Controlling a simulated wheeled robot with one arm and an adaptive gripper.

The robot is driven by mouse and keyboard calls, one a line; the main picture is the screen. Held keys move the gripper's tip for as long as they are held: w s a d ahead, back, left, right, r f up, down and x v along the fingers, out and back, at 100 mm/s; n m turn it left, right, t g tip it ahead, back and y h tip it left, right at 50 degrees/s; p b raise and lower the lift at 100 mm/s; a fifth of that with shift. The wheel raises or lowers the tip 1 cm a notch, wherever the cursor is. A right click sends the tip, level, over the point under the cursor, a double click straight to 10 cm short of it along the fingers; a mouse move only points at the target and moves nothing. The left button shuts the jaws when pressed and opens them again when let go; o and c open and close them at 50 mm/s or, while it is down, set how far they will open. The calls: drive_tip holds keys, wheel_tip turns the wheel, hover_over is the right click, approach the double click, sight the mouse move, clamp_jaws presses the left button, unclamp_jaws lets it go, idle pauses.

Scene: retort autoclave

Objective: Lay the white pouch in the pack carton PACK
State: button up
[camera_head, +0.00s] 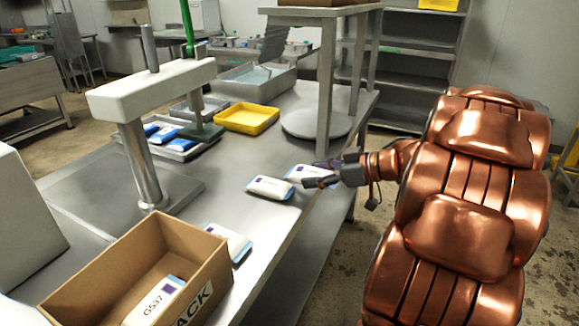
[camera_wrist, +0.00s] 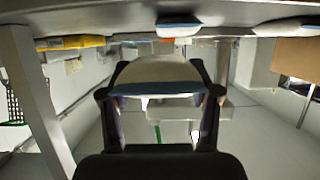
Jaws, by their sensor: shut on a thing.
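My gripper (camera_head: 315,174) is at the table's right edge, its fingers shut on a white pouch (camera_head: 299,173). In the upside-down wrist view the held pouch (camera_wrist: 160,73) spans between both fingers, its blue underside edge showing, and it appears clear of the tabletop. The pack carton PACK (camera_head: 205,280) is an open brown box at the near left, well apart from my gripper; it also shows at the right of the wrist view (camera_wrist: 297,62). One white pouch labelled G537 (camera_head: 155,304) lies inside the carton.
A white pouch (camera_head: 270,188) lies on the table just left of my gripper, and another (camera_head: 236,242) lies against the carton's far side. A white sealer-like stand (camera_head: 150,95), a yellow tray (camera_head: 246,118), a round plate (camera_head: 315,124) and a shelf post (camera_head: 326,85) stand farther back.

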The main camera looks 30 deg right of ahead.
drive_tip(key=w, duration=0.7)
drive_tip(key=w+d+f, duration=0.1)
drive_tip(key=w, duration=0.3)
drive_tip(key=shift+w, duration=0.35)
drive_tip(key=shift+w+f+b, duration=0.2)
drive_tip(key=shift+w+f, duration=0.1)
drive_tip(key=shift+f, duration=0.25)
drive_tip(key=shift+w+f+b, duration=0.2)
drive_tip(key=shift+w+f, duration=0.1)
drive_tip(key=shift+f, duration=0.2)
drive_tip(key=shift+d+f+p, duration=0.1)
drive_tip(key=shift+f+p, duration=0.45)
drive_tip(key=shift+f, duration=0.05)
drive_tip(key=shift+f, duration=0.15)
drive_tip(key=o, duration=1.2)
drive_tip(key=shift+f+b, duration=0.15)
drive_tip(key=shift+b, duration=0.45)
drive_tip(key=shift+s, duration=0.1)
